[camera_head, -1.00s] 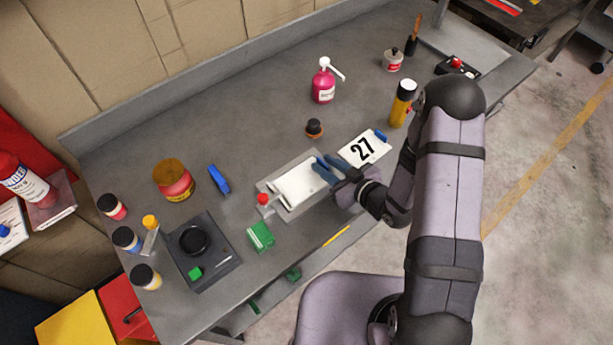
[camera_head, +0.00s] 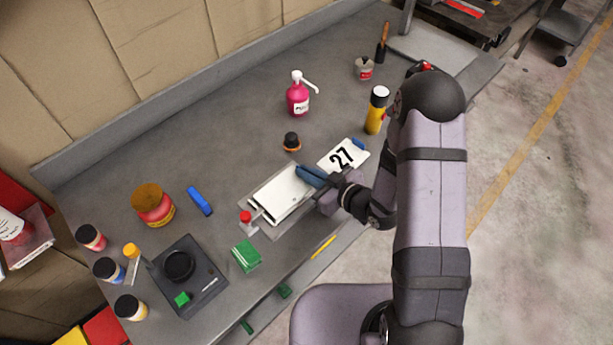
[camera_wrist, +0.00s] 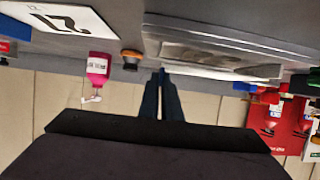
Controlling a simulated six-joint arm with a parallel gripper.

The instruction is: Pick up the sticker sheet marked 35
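A stack of white sheets (camera_head: 279,188) lies on a grey tray (camera_head: 274,233) near the bench's front edge. No number is readable on it, so I cannot tell which sheet is marked 35. The top sheet looks slightly raised, with a dark gap below. My gripper (camera_head: 311,176) is at its right end, its blue fingers close together and seemingly pinching the edge. In the wrist view the fingers (camera_wrist: 161,75) meet the near end of the layered pale sheets (camera_wrist: 215,60). Another white sheet marked 27 (camera_head: 342,157) lies right of the tray.
A small orange-and-black jar (camera_head: 291,142) stands behind the tray. A yellow can (camera_head: 377,110) and a pink pump bottle (camera_head: 298,99) stand farther back. Bare bench lies between them.

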